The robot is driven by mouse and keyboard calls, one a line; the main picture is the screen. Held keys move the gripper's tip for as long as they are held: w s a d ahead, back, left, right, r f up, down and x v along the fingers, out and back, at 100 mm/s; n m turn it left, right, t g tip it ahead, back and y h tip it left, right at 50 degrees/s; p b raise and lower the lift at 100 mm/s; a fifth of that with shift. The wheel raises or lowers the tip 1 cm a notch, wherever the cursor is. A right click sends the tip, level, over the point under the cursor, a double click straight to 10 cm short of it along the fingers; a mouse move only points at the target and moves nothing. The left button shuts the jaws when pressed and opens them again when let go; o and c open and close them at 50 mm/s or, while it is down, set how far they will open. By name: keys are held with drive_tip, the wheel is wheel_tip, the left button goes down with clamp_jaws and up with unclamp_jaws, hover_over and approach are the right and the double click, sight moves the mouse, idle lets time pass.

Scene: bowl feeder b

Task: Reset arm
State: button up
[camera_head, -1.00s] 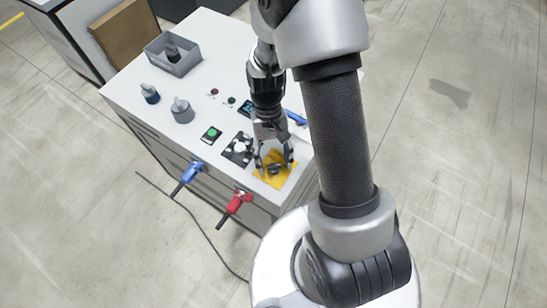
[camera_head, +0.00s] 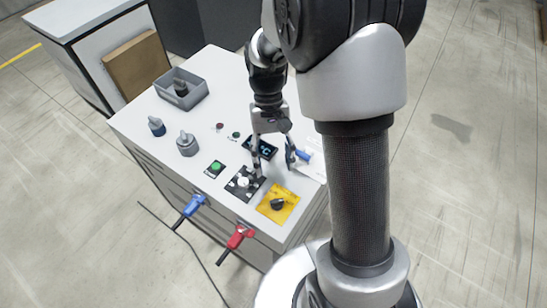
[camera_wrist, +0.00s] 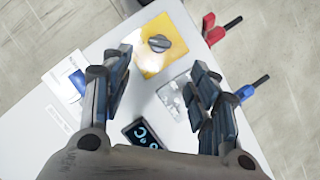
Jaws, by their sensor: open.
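My gripper (camera_head: 273,167) is open and empty above the white cabinet top (camera_head: 150,112). In the wrist view its two dark fingers (camera_wrist: 160,92) are spread apart with nothing between them. The yellow plate with a black rotary knob (camera_head: 279,204) lies in front of the gripper, apart from it; it also shows at the top of the wrist view (camera_wrist: 160,45). A black-and-white panel with a white knob (camera_head: 244,183) lies below the left finger. A dark display (camera_head: 261,147) sits behind the fingers and shows at the bottom of the wrist view (camera_wrist: 148,134).
A green button (camera_head: 215,168), two grey knobbed parts (camera_head: 187,144) (camera_head: 157,126) and a grey bin (camera_head: 181,91) are on the cabinet top. A cable lies on the floor.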

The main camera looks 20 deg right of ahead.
idle(0.5)
drive_tip(key=s+r+n+t+b, duration=0.2)
drive_tip(key=s+r+t, duration=0.7)
drive_tip(key=s+r, duration=0.5)
drive_tip(key=shift+s+a+h+b, duration=0.2)
drive_tip(key=shift+a+h+b, duration=0.2)
drive_tip(key=shift+b, duration=0.15)
drive_tip(key=shift+r, duration=0.1)
drive_tip(key=shift+c, duration=0.6)
